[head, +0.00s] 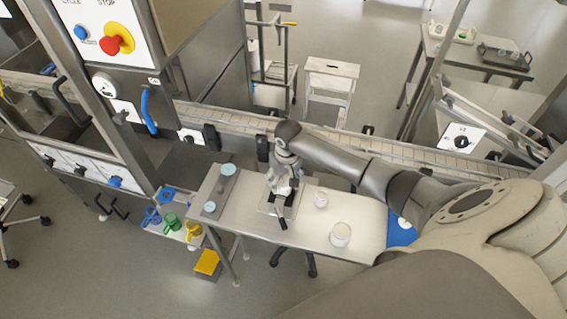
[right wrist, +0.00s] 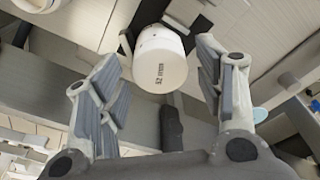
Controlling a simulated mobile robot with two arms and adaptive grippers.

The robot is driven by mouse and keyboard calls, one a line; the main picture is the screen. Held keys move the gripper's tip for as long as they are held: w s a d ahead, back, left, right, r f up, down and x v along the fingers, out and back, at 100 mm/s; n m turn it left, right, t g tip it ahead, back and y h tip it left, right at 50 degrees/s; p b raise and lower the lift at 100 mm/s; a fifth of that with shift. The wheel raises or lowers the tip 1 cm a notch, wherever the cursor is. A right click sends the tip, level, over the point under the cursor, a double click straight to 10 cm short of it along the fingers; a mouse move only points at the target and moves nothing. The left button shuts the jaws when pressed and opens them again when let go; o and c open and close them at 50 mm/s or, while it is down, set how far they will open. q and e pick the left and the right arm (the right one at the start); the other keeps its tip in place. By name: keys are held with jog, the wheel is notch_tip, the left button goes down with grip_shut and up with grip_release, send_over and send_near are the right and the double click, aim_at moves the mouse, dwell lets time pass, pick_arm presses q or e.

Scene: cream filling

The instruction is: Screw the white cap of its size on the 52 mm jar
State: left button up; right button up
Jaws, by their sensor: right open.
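My right gripper (head: 284,183) hangs over the clamp fixture (head: 270,208) on the white table. It is open. In the right wrist view a white jar (right wrist: 160,66) shows between its spread fingers (right wrist: 160,50), with a marking that reads 52 mm upside down. I see gaps on both sides, so the fingers do not grip it. I cannot tell whether a cap sits on this jar. Two more white round pieces, a smaller one (head: 321,199) and a larger one (head: 340,234), stand on the table to the right of the fixture. My left gripper is out of view.
Pale blue round pieces (head: 228,170) (head: 209,207) lie on a grey strip at the table's left end. A blue mat (head: 401,236) lies at the right end. Blue, green and yellow jugs (head: 171,221) stand left of the table. A conveyor (head: 240,122) runs behind it.

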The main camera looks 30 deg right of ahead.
jog(key=n, duration=0.5)
jog(key=shift+y, duration=0.3)
jog(key=n, duration=0.2)
jog(key=shift+d+n, duration=0.15)
jog(key=shift+n, duration=0.25)
jog(key=shift+n+y, duration=0.3)
jog(key=shift+n, duration=1.1)
jog(key=n+b, duration=0.1)
jog(key=n, duration=0.2)
jog(key=shift+w+n+g, duration=0.1)
jog(key=shift+n+g, duration=0.2)
jog(key=shift+g, duration=0.1)
jog(key=shift+n+b, duration=0.45)
jog(key=shift+n, duration=0.65)
